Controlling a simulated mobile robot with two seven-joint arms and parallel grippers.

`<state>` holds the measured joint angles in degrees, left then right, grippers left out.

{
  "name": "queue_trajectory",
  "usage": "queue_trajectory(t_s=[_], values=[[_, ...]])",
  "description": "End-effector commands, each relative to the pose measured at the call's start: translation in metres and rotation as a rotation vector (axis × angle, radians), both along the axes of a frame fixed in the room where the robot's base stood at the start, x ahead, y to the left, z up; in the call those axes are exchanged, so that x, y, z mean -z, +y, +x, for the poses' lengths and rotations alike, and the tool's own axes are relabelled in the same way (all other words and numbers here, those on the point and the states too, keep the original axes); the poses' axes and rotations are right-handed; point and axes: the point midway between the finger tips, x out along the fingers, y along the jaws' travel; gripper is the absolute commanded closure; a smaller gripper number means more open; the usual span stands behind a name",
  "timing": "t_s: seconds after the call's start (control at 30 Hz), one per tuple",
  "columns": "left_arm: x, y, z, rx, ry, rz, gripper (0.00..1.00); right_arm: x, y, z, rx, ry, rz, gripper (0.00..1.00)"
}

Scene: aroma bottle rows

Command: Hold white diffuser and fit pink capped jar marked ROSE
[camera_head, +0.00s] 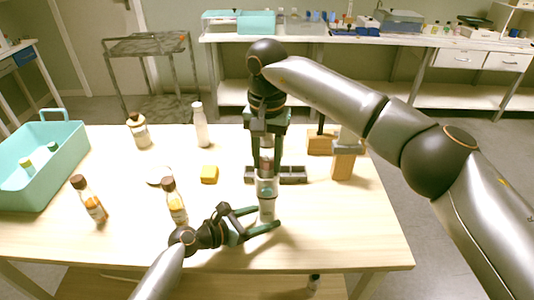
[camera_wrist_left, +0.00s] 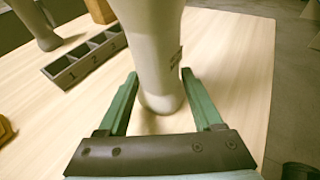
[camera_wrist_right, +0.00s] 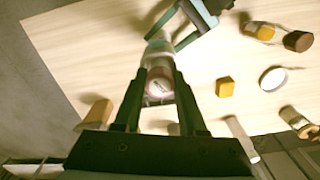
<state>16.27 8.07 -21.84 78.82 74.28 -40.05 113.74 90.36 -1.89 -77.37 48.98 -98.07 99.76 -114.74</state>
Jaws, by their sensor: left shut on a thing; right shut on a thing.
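The white diffuser (camera_head: 267,207) stands upright near the table's front edge. My left gripper (camera_head: 266,217) is shut around its lower body; in the left wrist view the diffuser (camera_wrist_left: 155,45) fills the space between the fingers. My right gripper (camera_head: 265,143) points down from above, shut on a small jar (camera_head: 266,160) with a pinkish part. In the right wrist view the jar (camera_wrist_right: 158,88) shows a round label, too small to read, between the fingers. The jar is in line with the diffuser's top; I cannot tell how far it sits inside.
A dark numbered holder (camera_wrist_left: 85,58) lies just behind the diffuser. Brown-capped bottles (camera_head: 174,203), a yellow block (camera_head: 209,174), a white disc (camera_head: 159,176) and a white bottle (camera_head: 200,125) stand left. A teal basket (camera_head: 45,137) is far left. The front right of the table is clear.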

Motion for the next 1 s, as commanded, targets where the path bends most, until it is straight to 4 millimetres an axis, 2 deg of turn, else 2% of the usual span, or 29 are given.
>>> queue_trajectory(t_s=[0.47, 0.5, 0.8, 1.0], values=[[0.0013, 0.0003, -0.0005, 0.000, 0.002, 0.002, 0.64, 0.0044, 0.0001, -0.0001, -0.001, 0.000, 0.000, 1.00], [0.0014, 0.0003, -0.0005, 0.000, 0.002, 0.002, 0.64, 0.0044, 0.0001, -0.0001, -0.001, 0.000, 0.000, 0.58], [0.0015, 0.0004, -0.0005, 0.000, 0.002, 0.002, 0.64, 0.0043, 0.0001, -0.0002, -0.001, 0.000, 0.000, 0.25], [0.0016, 0.0003, -0.0006, 0.001, 0.002, 0.002, 0.64, 0.0044, 0.0002, -0.0001, -0.001, 0.000, 0.000, 0.25]])
